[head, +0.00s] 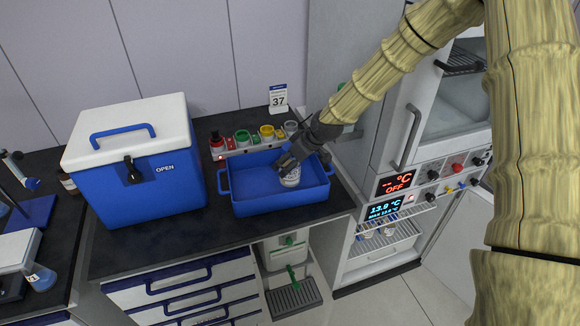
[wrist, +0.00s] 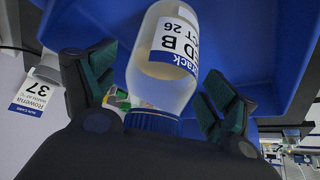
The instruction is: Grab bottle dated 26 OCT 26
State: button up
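A clear bottle with a blue cap (wrist: 152,122) and a white label sits between the fingers of my gripper (wrist: 160,95) in the wrist view. Its label appears upside down there; I can read parts such as "D B" and "CT 26", but the full date is cut off. The fingers stand on both sides of the bottle with gaps showing, so my gripper is open around it. In the head view my gripper (head: 289,162) is over the right part of a blue tray (head: 225,190), and the bottle (head: 291,179) shows below it, its top hidden.
A blue cooler with a white lid (head: 150,185) stands left of the tray. A rack with coloured caps (head: 240,146) and a sign reading 37 (head: 278,100) are behind it. An incubator cabinet with displays (head: 395,184) stands to the right. The tray's left part is empty.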

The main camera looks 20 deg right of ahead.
jog(key=c, duration=1.2)
jog(key=shift+c, duration=0.2)
